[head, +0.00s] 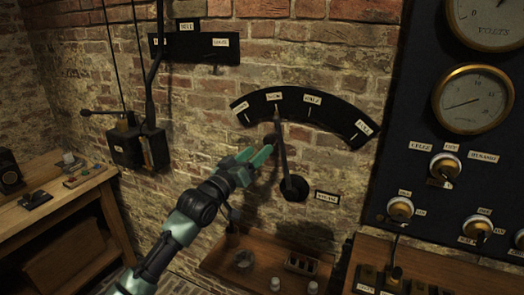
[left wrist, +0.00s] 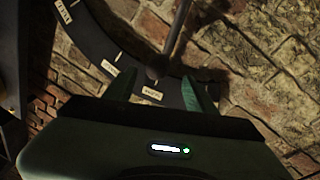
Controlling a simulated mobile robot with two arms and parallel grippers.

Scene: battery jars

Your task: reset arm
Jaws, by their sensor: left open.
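My left gripper (head: 262,155) reaches in from the lower left in front of the brick wall. Its green fingers are open, with their tips just left of the lever's rod. The dark lever (head: 283,155) rises from a round black pivot on the wall and leans slightly left. Its upper end is by the second label from the left on a curved black scale plate (head: 306,104). In the left wrist view the lever (left wrist: 178,32) ends between and beyond the open fingers (left wrist: 158,88), over the labelled plate. I cannot tell whether the fingers touch it.
A black panel (head: 424,190) with gauges and knobs stands at the right. A wooden tray (head: 222,262) with small items is below the lever. A wooden bench (head: 60,207) is at the left. Black wall boxes (head: 125,148) with rods hang left of my arm.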

